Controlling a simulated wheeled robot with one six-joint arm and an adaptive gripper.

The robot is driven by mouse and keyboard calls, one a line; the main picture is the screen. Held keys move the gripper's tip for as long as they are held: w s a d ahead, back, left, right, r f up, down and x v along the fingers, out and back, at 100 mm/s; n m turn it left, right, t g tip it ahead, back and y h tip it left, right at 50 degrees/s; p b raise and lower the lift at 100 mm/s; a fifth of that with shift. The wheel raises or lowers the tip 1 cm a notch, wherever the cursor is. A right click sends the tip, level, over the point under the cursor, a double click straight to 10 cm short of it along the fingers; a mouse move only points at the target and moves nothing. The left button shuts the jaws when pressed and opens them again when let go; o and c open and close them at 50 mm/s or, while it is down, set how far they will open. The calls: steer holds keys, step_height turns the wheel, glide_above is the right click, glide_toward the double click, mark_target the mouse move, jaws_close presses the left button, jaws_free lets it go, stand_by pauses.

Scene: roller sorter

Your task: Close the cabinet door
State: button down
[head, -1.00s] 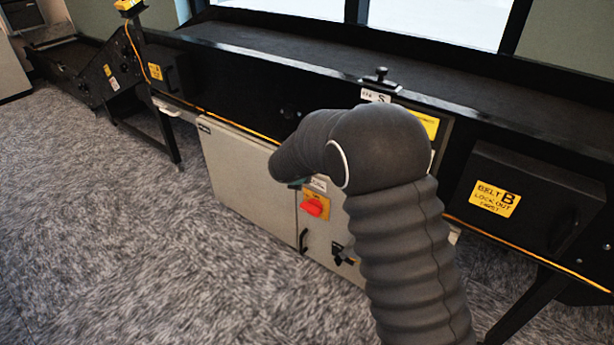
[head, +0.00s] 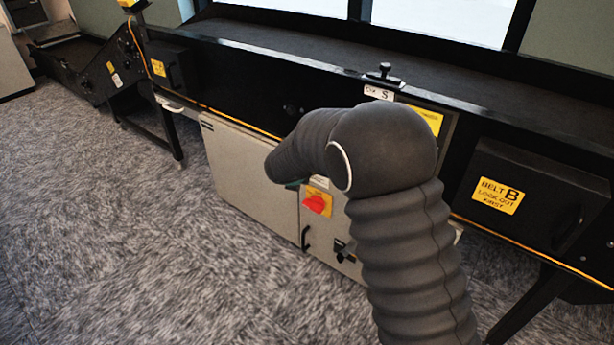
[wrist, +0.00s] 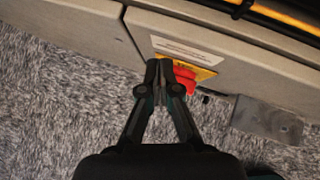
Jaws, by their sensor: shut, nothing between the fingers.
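The light grey cabinet (head: 240,172) hangs under the black conveyor. Its left panel meets a right panel (head: 318,240) that carries a red switch on a yellow plate (head: 317,203). A small dark handle (head: 305,238) sits near the seam. In the wrist view the seam (wrist: 130,32) shows as a thin dark line with no wide gap. My gripper (wrist: 160,64) is shut and empty, its tips just in front of the red switch (wrist: 184,80) in that view. Whether they touch it I cannot tell. In the head view my arm hides most of the gripper and part of the cabinet.
The conveyor belt (head: 300,50) runs above the cabinet. A black box labelled Belt B (head: 497,195) sticks out at the right. Conveyor legs (head: 168,135) stand at the left. The carpeted floor (head: 110,240) in front and to the left is clear.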

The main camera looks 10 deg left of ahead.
steer(key=s+a+r+n+g+y+p, duration=0.1)
steer(key=s+a+r+n+y, duration=0.4)
steer(key=s+n, duration=0.4)
steer(key=s+a+r+n+g+y, duration=0.1)
steer(key=s+a+r+n+y, duration=0.15)
steer(key=s+a+n, duration=0.65)
steer(key=s+d+r+n+h, duration=0.2)
steer(key=s+d+n, duration=0.4)
steer(key=d, duration=1)
steer(key=s+d+r+n+g+h, duration=0.1)
steer(key=s+d+r+n, duration=0.4)
steer(key=d, duration=1.1)
steer(key=s+d+r+n+h, duration=0.4)
steer(key=s+d+n, duration=0.3)
steer(key=d, duration=0.8)
steer(key=shift+s+d+n, duration=0.4)
steer(key=shift+s, duration=0.45)
